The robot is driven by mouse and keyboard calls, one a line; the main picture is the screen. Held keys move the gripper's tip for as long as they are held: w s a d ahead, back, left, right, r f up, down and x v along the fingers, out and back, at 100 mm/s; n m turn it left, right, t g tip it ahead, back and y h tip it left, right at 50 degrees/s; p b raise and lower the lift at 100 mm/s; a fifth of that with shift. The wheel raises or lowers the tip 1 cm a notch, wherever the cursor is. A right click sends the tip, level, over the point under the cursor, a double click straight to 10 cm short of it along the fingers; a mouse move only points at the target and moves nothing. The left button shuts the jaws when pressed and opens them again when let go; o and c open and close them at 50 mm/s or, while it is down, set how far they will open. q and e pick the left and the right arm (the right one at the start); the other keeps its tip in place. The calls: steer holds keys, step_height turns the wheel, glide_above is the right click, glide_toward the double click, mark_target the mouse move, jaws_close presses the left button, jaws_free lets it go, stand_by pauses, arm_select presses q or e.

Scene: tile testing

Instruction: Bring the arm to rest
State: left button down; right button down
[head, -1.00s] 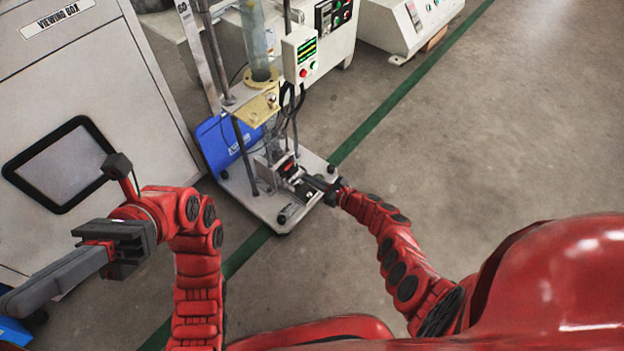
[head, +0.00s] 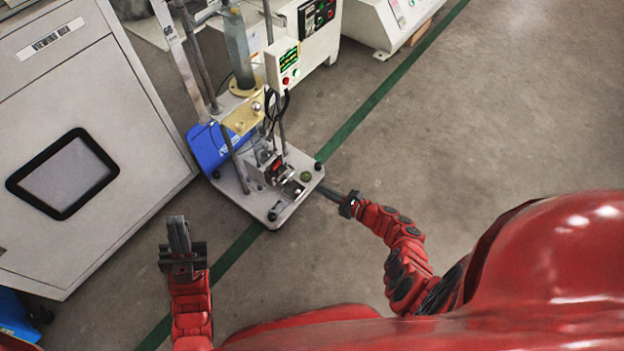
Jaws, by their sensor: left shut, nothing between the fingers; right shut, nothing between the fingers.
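My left gripper (head: 178,234) is at the lower left on its red arm. Its dark fingers point up in the picture, are together and hold nothing, over bare floor right of the grey cabinet. My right gripper (head: 331,194) is on the red arm at the centre right. Its dark fingers are together and empty, and point left toward the right corner of the test machine's base plate (head: 262,211). In the picture the fingertips come up to the plate's edge; I cannot tell whether they touch it.
The test machine carries a control box (head: 282,66) and a blue panel (head: 209,148). A grey viewing cabinet (head: 140,120) with a dark-framed window stands at the left. A green floor line (head: 385,88) runs diagonally. The floor (head: 500,110) at the right is clear.

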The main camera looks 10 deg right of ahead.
steer(key=shift+p+v, duration=0.45)
steer(key=shift+v, duration=1.25)
